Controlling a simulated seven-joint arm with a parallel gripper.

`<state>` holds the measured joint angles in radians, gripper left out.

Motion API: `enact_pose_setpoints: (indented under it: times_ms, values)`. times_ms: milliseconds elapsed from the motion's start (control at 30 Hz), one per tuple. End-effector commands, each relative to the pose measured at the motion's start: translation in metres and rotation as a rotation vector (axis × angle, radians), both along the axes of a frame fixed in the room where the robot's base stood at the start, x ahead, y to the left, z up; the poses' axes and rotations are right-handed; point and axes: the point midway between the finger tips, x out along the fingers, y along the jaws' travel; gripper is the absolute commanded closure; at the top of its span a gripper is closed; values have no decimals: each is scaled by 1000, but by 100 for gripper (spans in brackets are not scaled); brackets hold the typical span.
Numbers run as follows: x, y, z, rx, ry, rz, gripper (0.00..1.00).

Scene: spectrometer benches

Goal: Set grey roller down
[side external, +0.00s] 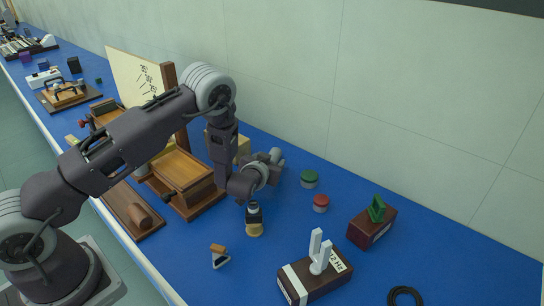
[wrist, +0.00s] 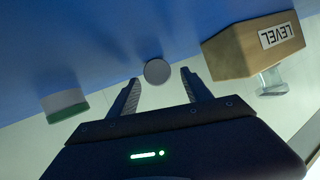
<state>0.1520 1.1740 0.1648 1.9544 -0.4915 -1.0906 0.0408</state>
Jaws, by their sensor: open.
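The grey roller (wrist: 157,71) shows in the wrist view as a pale grey round end, centred ahead between my fingertips. A gap shows on each side of it, so the fingers do not appear to touch it. My gripper (wrist: 160,84) is open, with its two dark fingers apart. In the side external view my gripper (side external: 271,162) is low over the blue bench, pointing toward the back wall. A light grey shape there at the fingers seems to be the roller, partly hidden. I cannot tell whether it fully rests on the bench.
A tan box marked LEVEL (wrist: 250,45) is close beside the roller. A green-topped cylinder (side external: 309,179) and a red-topped one (side external: 320,203) stand right of my gripper. A dark-topped bottle (side external: 254,220) stands in front. A wooden case (side external: 186,180) is left.

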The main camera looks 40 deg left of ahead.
Motion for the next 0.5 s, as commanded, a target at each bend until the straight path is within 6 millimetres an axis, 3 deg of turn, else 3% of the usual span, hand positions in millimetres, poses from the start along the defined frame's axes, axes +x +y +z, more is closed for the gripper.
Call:
enact_pose_setpoints:
  times_ms: [133,367,467,500]
  values:
    - [-18,-10,6,2,0,0,43]
    - [-22,-12,10,-4,-1,2,43]
    - [-19,-16,29,-49,12,1,43]
    - [-18,-21,44,-86,25,-2,43]
